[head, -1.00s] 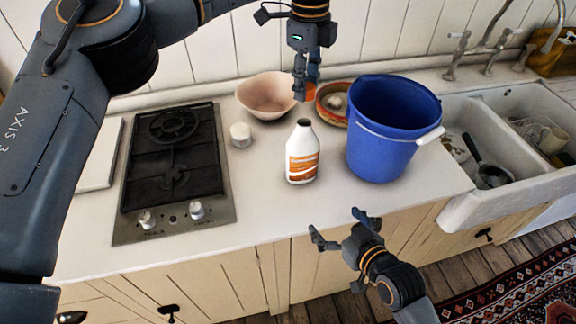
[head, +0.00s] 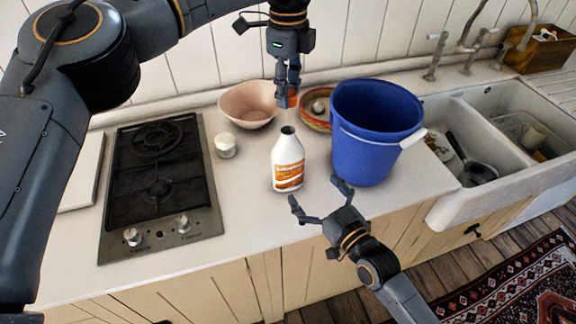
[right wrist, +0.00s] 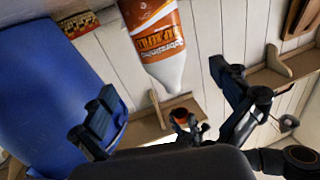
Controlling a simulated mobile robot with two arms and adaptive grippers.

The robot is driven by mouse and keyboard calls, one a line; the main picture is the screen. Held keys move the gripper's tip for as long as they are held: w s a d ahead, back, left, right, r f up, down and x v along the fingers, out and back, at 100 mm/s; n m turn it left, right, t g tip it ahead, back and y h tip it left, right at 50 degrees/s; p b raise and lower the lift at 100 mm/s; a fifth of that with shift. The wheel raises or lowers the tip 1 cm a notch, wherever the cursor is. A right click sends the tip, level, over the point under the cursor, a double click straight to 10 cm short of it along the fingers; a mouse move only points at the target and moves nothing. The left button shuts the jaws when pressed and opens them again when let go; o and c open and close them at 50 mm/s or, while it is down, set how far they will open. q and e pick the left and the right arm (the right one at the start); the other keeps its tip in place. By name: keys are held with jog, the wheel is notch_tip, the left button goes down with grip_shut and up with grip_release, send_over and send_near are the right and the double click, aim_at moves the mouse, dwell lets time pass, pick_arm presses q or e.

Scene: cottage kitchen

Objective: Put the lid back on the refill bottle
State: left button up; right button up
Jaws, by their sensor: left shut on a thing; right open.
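The refill bottle (head: 289,162), white with an orange label and an open dark mouth, stands upright on the counter in the head view. It appears upside down in the right wrist view (right wrist: 158,42). My left gripper (head: 288,92) is shut on the orange lid (head: 293,98), behind and above the bottle mouth, apart from it. The fingers partly hide the lid. My right gripper (head: 318,198) is open and empty at the counter's front edge, in front of the bottle and not touching it. Its spread fingers (right wrist: 168,115) show in the right wrist view.
A blue bucket (head: 372,145) stands close right of the bottle. A pink bowl (head: 248,110) and a patterned bowl (head: 312,122) stand behind.

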aim_at(294, 166)
jog(key=x, duration=1.1)
jog(key=shift+w+a, duration=0.15)
jog(key=shift+c, duration=0.2)
jog(key=c, duration=1.7)
pick_arm(q)
jog(key=shift+w+a+f, duration=0.1)
jog(key=shift+f, duration=2.4)
jog(key=shift+f, duration=0.9)
jog(key=shift+f, duration=0.55)
